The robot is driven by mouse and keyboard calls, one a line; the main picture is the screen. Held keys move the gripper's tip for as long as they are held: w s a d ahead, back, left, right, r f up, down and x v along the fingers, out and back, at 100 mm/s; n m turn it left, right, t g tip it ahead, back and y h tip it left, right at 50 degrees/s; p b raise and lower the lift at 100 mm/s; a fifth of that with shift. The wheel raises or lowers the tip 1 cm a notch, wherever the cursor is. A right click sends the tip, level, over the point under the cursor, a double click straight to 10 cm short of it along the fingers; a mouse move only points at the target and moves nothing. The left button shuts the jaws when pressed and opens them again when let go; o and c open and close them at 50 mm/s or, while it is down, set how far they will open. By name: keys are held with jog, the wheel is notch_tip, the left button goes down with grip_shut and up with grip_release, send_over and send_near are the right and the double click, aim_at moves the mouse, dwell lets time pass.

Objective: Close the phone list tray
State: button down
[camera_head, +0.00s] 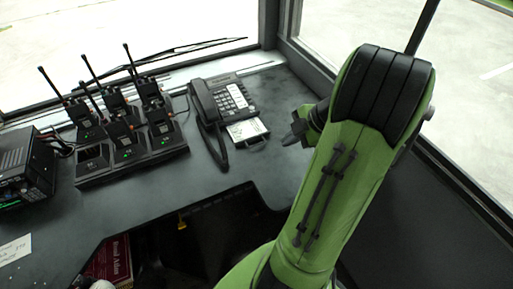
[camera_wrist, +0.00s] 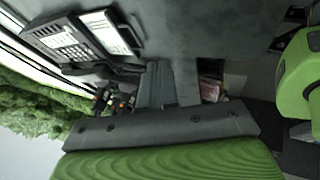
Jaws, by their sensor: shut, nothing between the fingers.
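The black desk phone (camera_head: 220,98) stands on the dark desk near the window, its handset on the left side. Its phone list tray (camera_head: 247,129) sticks out from the phone's front edge, with a pale printed list on it. In the wrist view the phone (camera_wrist: 58,38) is at upper left and the pulled-out tray (camera_wrist: 110,32) is beside its keypad. My gripper (camera_head: 287,139) is shut and empty, to the right of the tray and apart from it. The arm hides part of the gripper.
A charger rack (camera_head: 135,160) with several handheld radios stands left of the phone. A black radio unit (camera_head: 25,168) is at far left. Bare desk lies in front of the tray. The desk's front edge has a recess (camera_head: 225,215). Window frames border the back and right.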

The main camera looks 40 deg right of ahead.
aim_at(243, 127)
jog(key=b+x, duration=0.2)
jog(key=x, duration=0.7)
jog(key=shift+a+b, duration=0.15)
jog(key=shift+b, duration=0.2)
jog(key=w, duration=0.2)
jog(key=w+f, duration=0.1)
jog(key=shift+w+d, duration=0.2)
jog(key=shift+d, duration=0.2)
jog(key=shift+w+d, duration=0.1)
jog(key=shift+w, duration=0.25)
jog(key=w+d, duration=0.1)
jog(key=w, duration=0.2)
jog(key=w+d, duration=0.1)
jog(key=w, duration=0.2)
jog(key=w+d, duration=0.1)
jog(key=w, duration=0.3)
jog(key=shift+f, duration=0.1)
jog(key=shift+a, duration=0.15)
